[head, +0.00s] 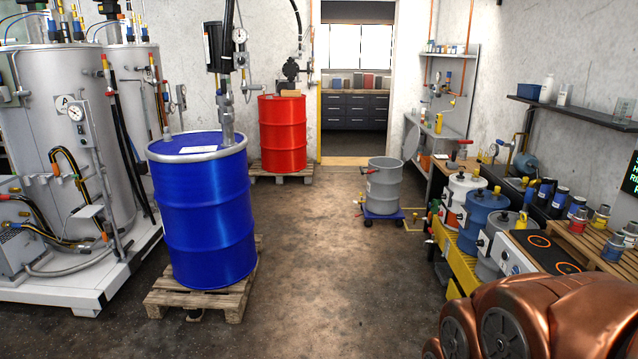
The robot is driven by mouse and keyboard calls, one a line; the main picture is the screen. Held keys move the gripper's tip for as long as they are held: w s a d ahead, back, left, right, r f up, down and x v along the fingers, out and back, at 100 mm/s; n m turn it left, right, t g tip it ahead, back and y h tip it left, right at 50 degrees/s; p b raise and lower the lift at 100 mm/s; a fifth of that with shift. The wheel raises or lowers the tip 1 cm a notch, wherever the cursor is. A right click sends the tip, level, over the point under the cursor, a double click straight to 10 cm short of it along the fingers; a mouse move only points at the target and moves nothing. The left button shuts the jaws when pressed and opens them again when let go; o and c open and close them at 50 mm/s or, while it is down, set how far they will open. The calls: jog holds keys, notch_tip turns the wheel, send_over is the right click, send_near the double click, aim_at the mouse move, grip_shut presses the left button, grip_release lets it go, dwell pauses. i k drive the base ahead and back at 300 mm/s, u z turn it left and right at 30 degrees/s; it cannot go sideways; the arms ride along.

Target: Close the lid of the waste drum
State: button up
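A grey drum (384,187) stands upright on a small blue wheeled dolly (384,214) on the floor, right of centre. It seems to be the waste drum. A grey round lid (410,143) stands up at the drum's right rear edge, so the drum looks open. A red part shows at the drum's left rim. The inside of the drum is mostly hidden from this angle. Copper-coloured parts of my own arm fill the bottom right corner. My gripper is not in view.
A large blue drum (203,225) stands on a wooden pallet (170,292) at left. A red drum (283,140) stands on another pallet behind. Benches with pots, a yellow rack (452,262) and a hotplate line the right side. The floor (320,270) between is clear.

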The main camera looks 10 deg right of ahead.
aim_at(412, 141)
jog(key=i, duration=9.95)
jog(key=z, duration=1.4)
jog(key=i, duration=0.15)
jog(key=z, duration=0.95)
